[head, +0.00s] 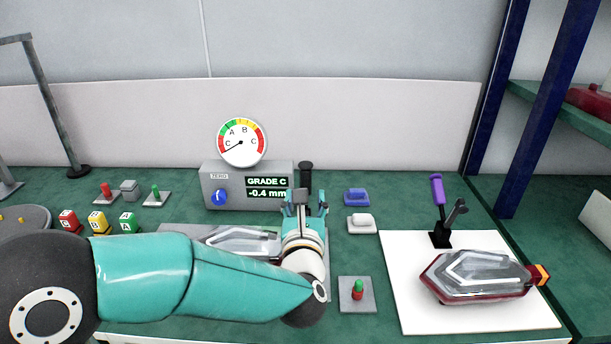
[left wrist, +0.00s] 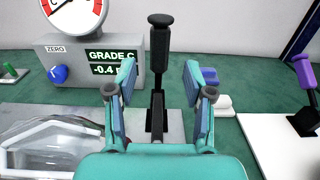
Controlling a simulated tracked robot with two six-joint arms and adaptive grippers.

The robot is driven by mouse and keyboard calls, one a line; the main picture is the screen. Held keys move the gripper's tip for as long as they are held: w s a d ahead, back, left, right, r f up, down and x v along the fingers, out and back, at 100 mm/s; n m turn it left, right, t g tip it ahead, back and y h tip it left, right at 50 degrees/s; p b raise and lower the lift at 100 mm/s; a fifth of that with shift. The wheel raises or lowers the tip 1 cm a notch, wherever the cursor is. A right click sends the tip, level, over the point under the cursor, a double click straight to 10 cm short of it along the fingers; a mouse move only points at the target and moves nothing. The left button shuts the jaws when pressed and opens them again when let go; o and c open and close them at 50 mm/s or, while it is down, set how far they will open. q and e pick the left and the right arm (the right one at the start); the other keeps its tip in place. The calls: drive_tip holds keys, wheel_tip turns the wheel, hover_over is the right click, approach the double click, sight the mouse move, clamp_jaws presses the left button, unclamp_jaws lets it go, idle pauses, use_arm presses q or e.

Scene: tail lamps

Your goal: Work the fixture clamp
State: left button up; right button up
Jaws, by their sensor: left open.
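The fixture clamp (left wrist: 157,90) has a black upright lever with a round knob, on a grey plate beside a clear tail lamp (left wrist: 50,145). In the head view the black lever knob (head: 306,170) shows just beyond my left gripper (head: 304,203); the rest of the clamp is hidden by the gripper. In the left wrist view my left gripper (left wrist: 155,88) is open, its two blue-padded fingers on either side of the lever with gaps showing. Nothing is held. The lamp (head: 240,240) lies on the grey fixture plate, partly behind my arm. My right gripper is not in view.
A gauge box (head: 247,186) behind the fixture reads "GRADE C, -0.4 mm". At the right, a white board (head: 405,290) bears a red-edged lamp (head: 478,277) and a purple-handled clamp (head: 438,192). Blue (head: 357,197) and white (head: 362,224) blocks and a red-green switch (head: 358,291) are near.

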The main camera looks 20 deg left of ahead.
sight(305, 182)
use_arm(q)
drive_tip(key=p+x, duration=0.1)
drive_tip(key=x, duration=0.7)
drive_tip(key=shift+c, duration=0.2)
clamp_jaws()
